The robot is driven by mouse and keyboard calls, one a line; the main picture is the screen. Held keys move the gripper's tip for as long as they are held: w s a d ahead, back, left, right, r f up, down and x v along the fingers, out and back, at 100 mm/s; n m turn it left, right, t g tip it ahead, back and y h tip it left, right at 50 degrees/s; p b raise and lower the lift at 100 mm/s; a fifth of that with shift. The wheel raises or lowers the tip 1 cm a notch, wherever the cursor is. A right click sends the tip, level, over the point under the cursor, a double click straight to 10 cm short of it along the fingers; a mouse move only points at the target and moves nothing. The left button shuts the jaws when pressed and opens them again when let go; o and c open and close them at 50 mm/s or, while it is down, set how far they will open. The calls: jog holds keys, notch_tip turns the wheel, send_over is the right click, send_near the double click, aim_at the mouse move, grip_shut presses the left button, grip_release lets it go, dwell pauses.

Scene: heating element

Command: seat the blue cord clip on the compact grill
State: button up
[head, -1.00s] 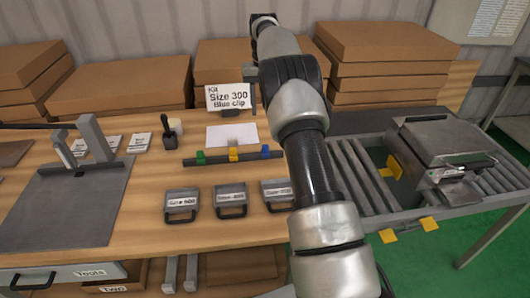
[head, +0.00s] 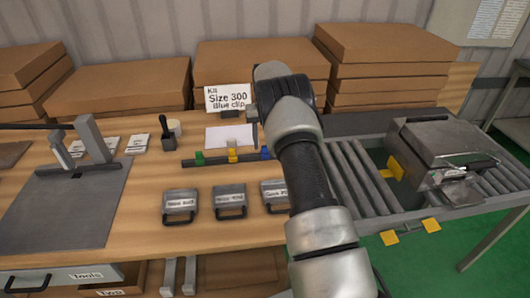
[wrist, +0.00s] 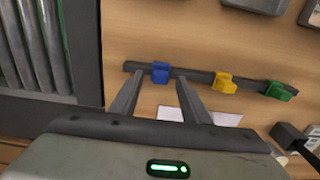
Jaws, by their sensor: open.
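The blue cord clip (head: 265,153) sits at the right end of a dark rail (head: 215,160) on the bench, partly covered by my arm in the head view. In the wrist view the blue clip (wrist: 160,72) shows between and beyond my fingertips. My gripper (wrist: 160,78) is open and empty, its two fingers either side of the clip in the picture; I cannot tell whether they touch it. In the head view my arm largely hides the gripper. The compact grill (head: 440,145), a grey lidded box, stands on the roller conveyor at right.
A yellow clip (head: 232,155) and a green clip (head: 200,158) share the rail. Three handled grey cases (head: 230,200) lie in front. A sign (head: 227,98) reads "Kit Size 300 Blue clip". Stacked cardboard boxes (head: 385,60) stand behind. Yellow tabs (head: 390,237) stick out at the conveyor's edge.

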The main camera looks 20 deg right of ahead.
jog(key=shift+f, duration=0.4)
grip_shut()
